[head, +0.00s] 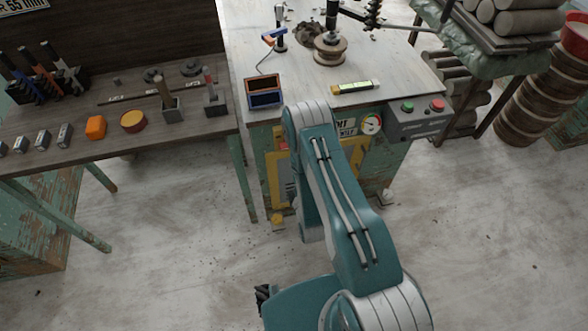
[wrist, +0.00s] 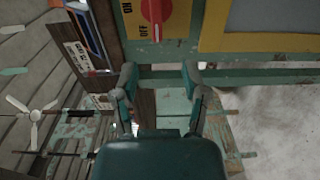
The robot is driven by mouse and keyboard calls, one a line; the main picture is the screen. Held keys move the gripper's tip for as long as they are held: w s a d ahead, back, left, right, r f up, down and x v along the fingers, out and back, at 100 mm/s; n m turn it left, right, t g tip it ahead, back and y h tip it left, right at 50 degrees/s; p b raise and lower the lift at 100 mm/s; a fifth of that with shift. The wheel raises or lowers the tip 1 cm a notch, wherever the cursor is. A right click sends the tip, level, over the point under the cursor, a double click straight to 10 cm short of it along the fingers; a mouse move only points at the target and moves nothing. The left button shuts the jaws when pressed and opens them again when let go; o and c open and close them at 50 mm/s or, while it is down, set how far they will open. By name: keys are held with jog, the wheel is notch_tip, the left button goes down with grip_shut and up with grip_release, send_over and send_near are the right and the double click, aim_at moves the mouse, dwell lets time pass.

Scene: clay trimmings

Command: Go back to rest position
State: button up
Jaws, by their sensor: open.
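My gripper (wrist: 159,75) shows in the wrist view with its two fingers apart and nothing between them. In the head view my teal arm rises from the bottom, bends in front of the workbench (head: 400,75) and folds down; my gripper cannot be made out there. In the wrist view the fingers point toward the bench's green frame, just below a red rotary switch (wrist: 157,12) on a yellow plate marked ON and OFF. I cannot tell how far the fingertips are from the frame.
A tool table (head: 130,140) stands at the left. Stacked pots (head: 515,115) and a rack of clay rolls stand right. The floor at lower right is clear.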

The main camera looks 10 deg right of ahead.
dwell(0.4)
jog(key=w+r+m+g, duration=0.35)
jog(key=w+r, duration=0.45)
jog(key=r, duration=0.5)
notch_tip(320, 180, up, 14)
jog(key=s+m+g, duration=0.2)
jog(key=m+g, duration=0.1)
jog(key=m, duration=0.3)
jog(key=s+r+m+g, duration=0.3)
jog(key=s+r+m, duration=0.1)
jog(key=s+r, duration=0.7)
jog(key=s+r+m+g, duration=0.1)
jog(key=s+r+m, duration=0.1)
jog(key=s, duration=0.7)
jog(key=s+d+r+m+g, duration=0.1)
jog(key=s+r+m+g, duration=0.1)
jog(key=s, duration=0.8)
jog(key=shift+s+d+m, duration=0.2)
jog(key=shift+s+m, duration=0.1)
jog(key=shift+m, duration=0.05)
jog(key=shift+c, duration=0.2)
